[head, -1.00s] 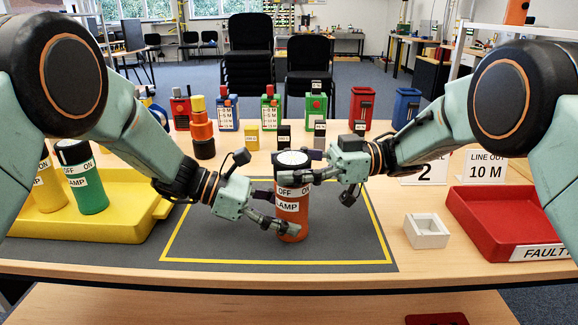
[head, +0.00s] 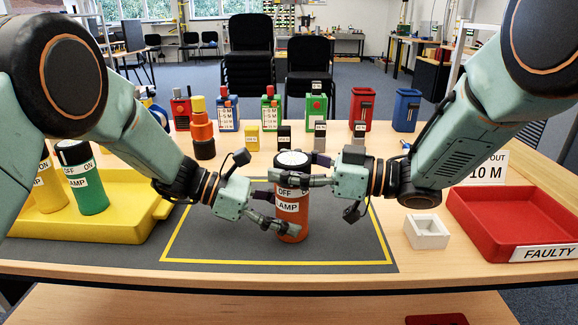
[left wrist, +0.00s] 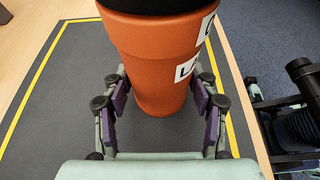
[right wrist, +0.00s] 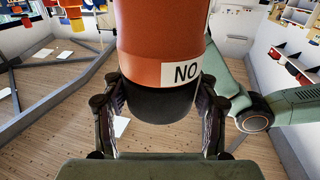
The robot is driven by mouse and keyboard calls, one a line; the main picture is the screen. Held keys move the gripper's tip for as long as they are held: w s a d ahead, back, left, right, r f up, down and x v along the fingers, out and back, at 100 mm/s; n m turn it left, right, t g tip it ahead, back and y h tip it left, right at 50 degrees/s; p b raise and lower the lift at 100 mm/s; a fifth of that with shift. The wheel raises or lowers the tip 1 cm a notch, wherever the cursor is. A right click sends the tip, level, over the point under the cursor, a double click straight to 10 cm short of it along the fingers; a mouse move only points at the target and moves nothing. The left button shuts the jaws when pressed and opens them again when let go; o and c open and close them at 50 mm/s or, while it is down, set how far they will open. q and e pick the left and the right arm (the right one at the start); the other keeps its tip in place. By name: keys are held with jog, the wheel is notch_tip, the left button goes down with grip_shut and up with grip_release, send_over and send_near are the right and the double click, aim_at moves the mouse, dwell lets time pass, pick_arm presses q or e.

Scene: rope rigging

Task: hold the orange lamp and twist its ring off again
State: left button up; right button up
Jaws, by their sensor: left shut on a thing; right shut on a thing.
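The orange lamp (head: 291,222) stands upright on the dark mat, with LAMP and OFF labels. My left gripper (head: 283,222) is shut on its lower body. The left wrist view shows the orange body (left wrist: 158,75) between the pads of both fingers. The right wrist view shows an orange part (right wrist: 160,45) with a dark band (right wrist: 162,103) between the fingers. The right fingers hide part of the ring in the head view.
A yellow tray (head: 130,232) with a green lamp (head: 82,178) and a yellow lamp stands at left. A red FAULTY tray (head: 515,225) and a small white box (head: 426,231) are at right. Several coloured devices line the back. The mat's front is clear.

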jog(key=m+t+h, duration=0.2)
jog(key=m+t, duration=0.1)
jog(key=t, duration=0.2)
jog(key=shift+m, duration=0.3)
jog(key=shift+t, duration=0.3)
jog(key=shift+w+m+t+h, duration=0.1)
jog(key=shift+m+t+h, duration=0.2)
jog(key=shift+m+h, duration=0.1)
jog(key=o, duration=1.2)
jog(key=shift+d, duration=0.15)
jog(key=v, duration=1.2)
